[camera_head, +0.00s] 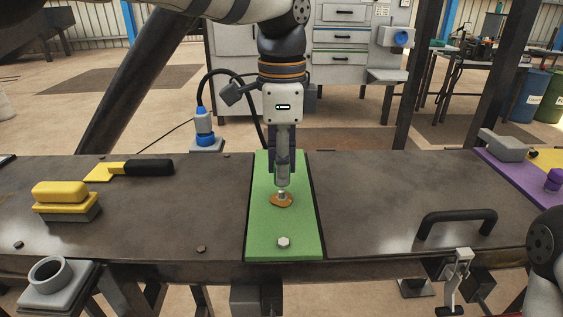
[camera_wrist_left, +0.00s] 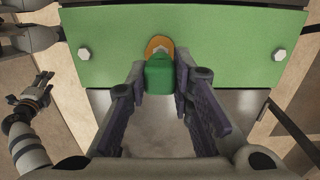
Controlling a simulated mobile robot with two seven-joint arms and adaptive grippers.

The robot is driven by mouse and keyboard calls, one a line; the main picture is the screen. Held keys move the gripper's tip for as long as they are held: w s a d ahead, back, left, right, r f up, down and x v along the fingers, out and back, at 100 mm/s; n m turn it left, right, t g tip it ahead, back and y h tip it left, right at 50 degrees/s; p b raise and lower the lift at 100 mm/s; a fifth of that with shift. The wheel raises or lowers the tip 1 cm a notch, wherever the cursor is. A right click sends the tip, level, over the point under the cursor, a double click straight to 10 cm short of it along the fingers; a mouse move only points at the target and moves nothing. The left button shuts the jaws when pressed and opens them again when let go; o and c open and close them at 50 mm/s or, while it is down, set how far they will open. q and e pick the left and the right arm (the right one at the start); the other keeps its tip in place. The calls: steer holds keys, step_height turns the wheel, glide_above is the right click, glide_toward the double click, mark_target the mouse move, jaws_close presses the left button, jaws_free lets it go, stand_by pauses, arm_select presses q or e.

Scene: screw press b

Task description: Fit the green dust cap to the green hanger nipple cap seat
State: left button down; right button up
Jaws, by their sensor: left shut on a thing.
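The green dust cap (camera_wrist_left: 158,77) is held between the fingertips of my left gripper (camera_wrist_left: 160,85) in the left wrist view. In the head view my left gripper (camera_head: 283,175) points straight down over the green plate (camera_head: 262,225), and its fingers hide the cap. Right below the fingertips is an orange-brown disc (camera_head: 282,201) with a small pale nipple (camera_head: 281,193). The disc (camera_wrist_left: 158,43) shows behind the cap in the wrist view; whether the cap touches the nipple I cannot tell. What appears to be my right gripper (camera_wrist_left: 30,95) shows small at the left there.
Bolt heads stand on the plate, one near its front end (camera_head: 283,242). A yellow block (camera_head: 62,195) and a black-handled scraper (camera_head: 145,168) lie at left. A black handle (camera_head: 456,220) and a purple plate (camera_head: 520,172) are at right. The bench beside the green plate is mostly clear.

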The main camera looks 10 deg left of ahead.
arm_select(q)
steer(key=shift+f, duration=0.15)
steer(key=shift+f, duration=1.3)
steer(key=c, duration=1.3)
jaws_free()
steer(key=shift+r, duration=0.1)
steer(key=shift+r+p, duration=0.3)
steer(key=shift+r, duration=1.1)
